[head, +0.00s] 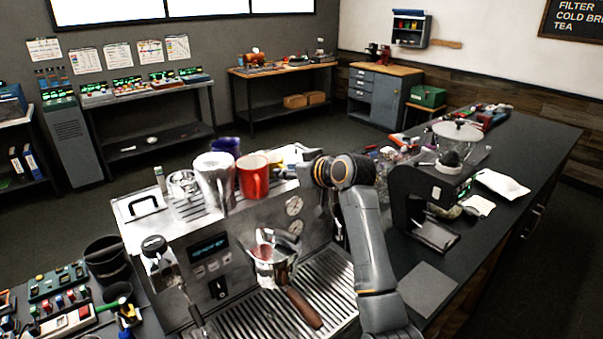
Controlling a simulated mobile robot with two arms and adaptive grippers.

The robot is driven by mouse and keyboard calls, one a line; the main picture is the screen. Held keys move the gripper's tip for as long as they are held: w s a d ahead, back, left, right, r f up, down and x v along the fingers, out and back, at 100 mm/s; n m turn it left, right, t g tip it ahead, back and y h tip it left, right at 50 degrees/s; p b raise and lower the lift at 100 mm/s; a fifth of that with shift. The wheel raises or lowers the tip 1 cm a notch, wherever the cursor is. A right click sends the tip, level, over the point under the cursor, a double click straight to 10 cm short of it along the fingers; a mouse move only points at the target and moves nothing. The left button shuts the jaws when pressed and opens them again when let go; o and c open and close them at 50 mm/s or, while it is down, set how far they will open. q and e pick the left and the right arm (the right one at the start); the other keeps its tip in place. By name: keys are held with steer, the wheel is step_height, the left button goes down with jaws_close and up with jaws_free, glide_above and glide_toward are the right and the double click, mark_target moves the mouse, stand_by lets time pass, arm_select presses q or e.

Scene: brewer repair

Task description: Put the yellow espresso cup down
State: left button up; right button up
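A small patch of yellow, which looks like the yellow espresso cup (276,161), shows on top of the espresso machine (150,205), just right of the red mug. The mug and my gripper hide most of it. My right arm rises from the bottom right and bends left at the machine's top right corner. My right gripper (290,172) is beside the yellow cup. Its fingers are too small and covered to tell whether they hold the cup, or whether the cup touches the machine top. My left gripper is not in view.
A red mug (253,176), a steel pitcher (215,180) and a blue cup (226,146) crowd the machine top. A portafilter (303,308) and a pitcher (274,262) are at the machine's front. A grinder (430,195) stands to the right on the dark counter (540,150).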

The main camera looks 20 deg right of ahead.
steer(key=b+v, duration=0.5)
steer(key=v, duration=0.6)
steer(key=shift+s, duration=0.15)
